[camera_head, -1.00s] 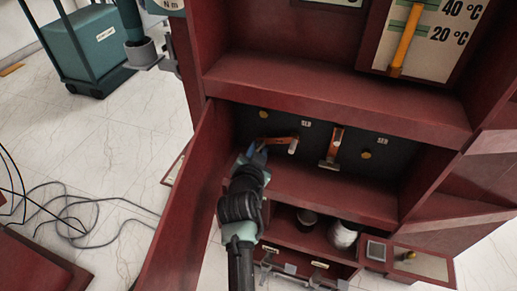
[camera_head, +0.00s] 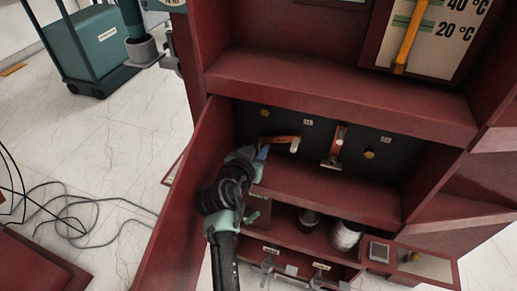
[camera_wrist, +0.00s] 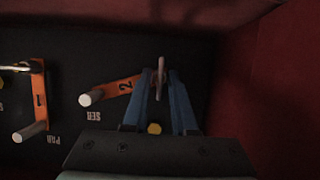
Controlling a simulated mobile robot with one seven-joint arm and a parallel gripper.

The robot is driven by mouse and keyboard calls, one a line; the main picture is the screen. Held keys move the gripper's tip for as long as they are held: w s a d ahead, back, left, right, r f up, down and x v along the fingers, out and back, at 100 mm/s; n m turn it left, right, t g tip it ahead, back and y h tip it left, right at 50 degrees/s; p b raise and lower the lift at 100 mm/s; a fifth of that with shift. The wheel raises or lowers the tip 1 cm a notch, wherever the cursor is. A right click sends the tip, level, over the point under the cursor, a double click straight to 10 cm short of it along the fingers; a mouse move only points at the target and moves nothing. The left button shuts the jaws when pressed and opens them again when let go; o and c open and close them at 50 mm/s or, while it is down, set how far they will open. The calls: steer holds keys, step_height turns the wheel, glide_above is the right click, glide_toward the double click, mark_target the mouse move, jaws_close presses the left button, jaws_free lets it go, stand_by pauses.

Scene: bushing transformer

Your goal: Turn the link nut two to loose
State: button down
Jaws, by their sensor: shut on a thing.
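The orange link marked 2 (camera_wrist: 124,87) lies at a slight slant on the dark panel, with a pale peg (camera_wrist: 91,98) at its left end. It also shows in the head view (camera_head: 284,139). A thin metallic link nut two (camera_wrist: 161,63) stands at the link's right end. My gripper (camera_wrist: 161,76) has its blue fingers on either side of this nut and is shut on it. In the head view my gripper (camera_head: 263,152) reaches into the red cabinet at the link's left end. The nut is hidden there by my fingers.
A second orange link (camera_head: 335,148) hangs to the right. Brass knobs (camera_head: 369,154) sit on the panel. The open red door (camera_head: 185,195) stands close left of my arm, and a red shelf (camera_head: 330,190) lies below. The cabinet's red side wall (camera_wrist: 265,85) is near on the right.

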steer(key=c, duration=1)
jaws_free()
step_height(320, 180, up, 10)
steer(key=p, duration=0.2)
